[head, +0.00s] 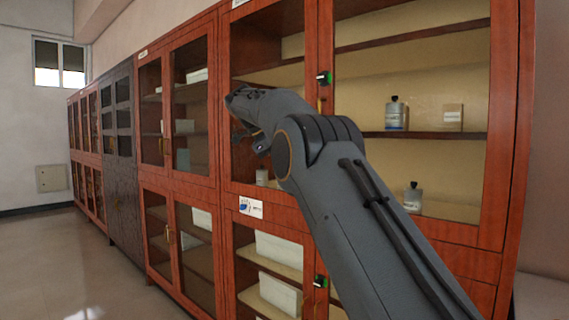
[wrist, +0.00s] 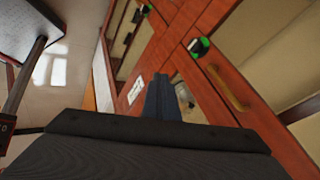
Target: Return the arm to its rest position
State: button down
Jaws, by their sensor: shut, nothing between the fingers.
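My grey arm (head: 345,205) reaches up from the lower right in the head view and bends at its joint in front of the wooden cabinet (head: 222,190). Its far end, near the cabinet's glass doors, points away to the left, and the fingers are not clear there. In the wrist view my gripper (wrist: 168,92) shows as two dark fingers side by side, closed together with nothing between them. Behind them is the red-brown cabinet front, tilted in the picture. I cannot tell the exact gap between the fingers and the cabinet.
Bottles (head: 396,114) and a small box (head: 452,117) stand on shelves behind glass. Green-and-black latches (head: 324,78) and a brass handle (wrist: 228,88) sit on the doors. A dark cabinet (head: 122,165) stands farther left. The floor (head: 85,270) at left is clear.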

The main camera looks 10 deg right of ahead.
jog(key=s+d+f+n+y+p, duration=0.15)
jog(key=s+f+n+y, duration=0.25)
jog(key=s+f+n, duration=0.95)
jog(key=s+f+n+y+p, duration=0.1)
jog(key=s+f+n, duration=0.4)
jog(key=s, duration=1.1)
jog(key=s+f+n+g+y, duration=0.1)
jog(key=s+f+n, duration=0.5)
jog(key=s+f, duration=0.6)
jog(key=s+y, duration=0.1)
jog(key=s, duration=0.2)
jog(key=shift+s+f+g+p, duration=0.15)
jog(key=shift+s+g+p, duration=0.15)
jog(key=shift+s+p, duration=0.05)
jog(key=c, duration=2.5)
grip_release()
